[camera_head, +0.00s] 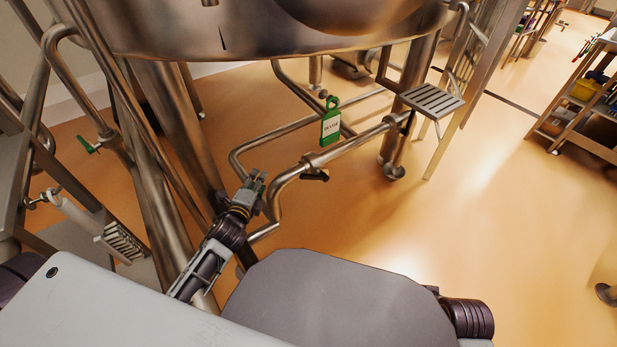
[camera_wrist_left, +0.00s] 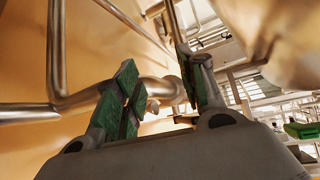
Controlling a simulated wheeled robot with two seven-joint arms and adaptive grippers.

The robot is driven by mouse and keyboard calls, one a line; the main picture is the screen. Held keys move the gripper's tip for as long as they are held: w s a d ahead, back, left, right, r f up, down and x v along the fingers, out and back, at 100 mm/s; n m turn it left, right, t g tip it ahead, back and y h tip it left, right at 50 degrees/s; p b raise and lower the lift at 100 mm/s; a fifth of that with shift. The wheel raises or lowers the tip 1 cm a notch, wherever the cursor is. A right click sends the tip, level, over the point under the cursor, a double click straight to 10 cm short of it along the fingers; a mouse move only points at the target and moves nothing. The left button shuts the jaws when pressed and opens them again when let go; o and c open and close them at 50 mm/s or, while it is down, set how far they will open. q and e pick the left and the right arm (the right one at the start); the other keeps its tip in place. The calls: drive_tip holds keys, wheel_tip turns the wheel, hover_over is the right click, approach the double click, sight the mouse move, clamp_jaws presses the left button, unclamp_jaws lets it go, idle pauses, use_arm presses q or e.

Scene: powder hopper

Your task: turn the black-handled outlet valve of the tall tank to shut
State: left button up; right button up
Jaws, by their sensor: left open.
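The tall steel tank (camera_head: 250,42) stands at the top of the head view, with outlet piping below it. A black valve handle (camera_head: 315,175) sits on the underside of a bent steel pipe (camera_head: 345,146). A second black handle (camera_head: 408,122) shows further right on the pipe. My left gripper (camera_head: 255,180) is just left of the nearer handle, apart from it. In the left wrist view the gripper's green-padded fingers (camera_wrist_left: 157,68) are open, with pipe beyond them and nothing clearly held. My right gripper is out of view.
A green-framed tag (camera_head: 331,125) hangs by the pipe. A green-handled valve (camera_head: 88,145) is at left. A slatted step (camera_head: 432,101) stands behind the pipe's right end. Thick tank legs (camera_head: 160,190) flank my left arm. Open floor (camera_head: 510,200) lies to the right.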

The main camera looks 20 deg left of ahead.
use_arm(q)
drive_tip(key=d+f+m+h, duration=0.1)
drive_tip(key=d+m+h, duration=0.2)
drive_tip(key=m, duration=0.9)
drive_tip(key=s+d+f+m+g+h, duration=0.1)
drive_tip(key=d+m+h, duration=0.1)
drive_tip(key=m+h, duration=0.7)
drive_tip(key=shift+s+d+f+m+h, duration=0.2)
drive_tip(key=shift+d+m+h, duration=0.2)
drive_tip(key=shift+m, duration=1.5)
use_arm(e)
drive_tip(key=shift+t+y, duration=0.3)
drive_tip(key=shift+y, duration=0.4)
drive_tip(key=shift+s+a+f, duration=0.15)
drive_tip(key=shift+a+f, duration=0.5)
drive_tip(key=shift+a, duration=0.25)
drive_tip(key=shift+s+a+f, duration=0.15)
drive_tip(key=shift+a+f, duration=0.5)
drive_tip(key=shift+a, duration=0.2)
use_arm(q)
drive_tip(key=shift+w, duration=0.15)
